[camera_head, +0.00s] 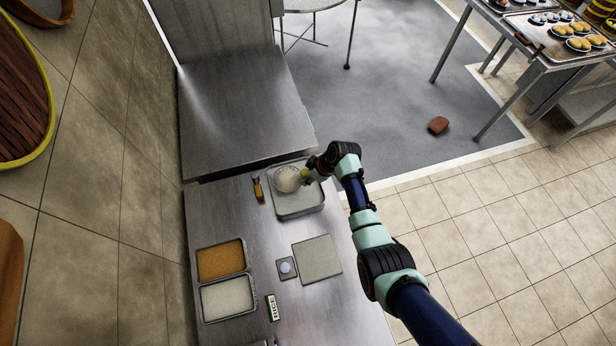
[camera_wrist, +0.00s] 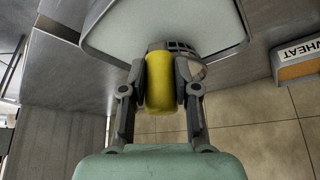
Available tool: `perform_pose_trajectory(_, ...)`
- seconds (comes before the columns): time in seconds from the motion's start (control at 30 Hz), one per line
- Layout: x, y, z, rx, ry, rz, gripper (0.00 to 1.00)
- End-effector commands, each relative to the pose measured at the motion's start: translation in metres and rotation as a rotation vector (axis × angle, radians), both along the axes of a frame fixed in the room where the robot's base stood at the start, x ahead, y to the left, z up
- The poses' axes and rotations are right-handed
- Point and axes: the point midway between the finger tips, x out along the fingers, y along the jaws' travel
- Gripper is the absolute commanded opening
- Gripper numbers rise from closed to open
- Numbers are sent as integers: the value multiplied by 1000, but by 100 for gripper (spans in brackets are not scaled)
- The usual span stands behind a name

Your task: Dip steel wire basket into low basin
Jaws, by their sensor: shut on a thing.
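The steel wire basket (camera_head: 288,179) is round and pale in the head view, over the far part of the low basin. The low basin (camera_head: 298,206) is a shallow grey tray on the steel counter; its pale inside and rim also show in the wrist view (camera_wrist: 110,38). My gripper (camera_head: 310,173) is at the basin's far right side. In the wrist view my gripper (camera_wrist: 160,88) is shut on the basket's yellow handle (camera_wrist: 160,80). Part of the wire basket (camera_wrist: 183,48) shows behind the handle. I cannot tell whether the basket touches the basin floor.
Two trays stand near the counter's left edge, one with orange-brown grain (camera_head: 221,261) and one with white grain (camera_head: 227,297). A square board (camera_head: 317,258) and a small grey block (camera_head: 287,268) lie nearby.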

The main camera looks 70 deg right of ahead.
Motion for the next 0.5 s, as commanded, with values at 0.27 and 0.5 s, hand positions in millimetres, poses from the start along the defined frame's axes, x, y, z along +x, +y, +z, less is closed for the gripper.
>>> perform_pose_trajectory(0.27, 0, 0, 18, 0, -1, 0, 0)
perform_pose_trajectory(0.5, 0, 0, 17, 0, -1, 0, 0)
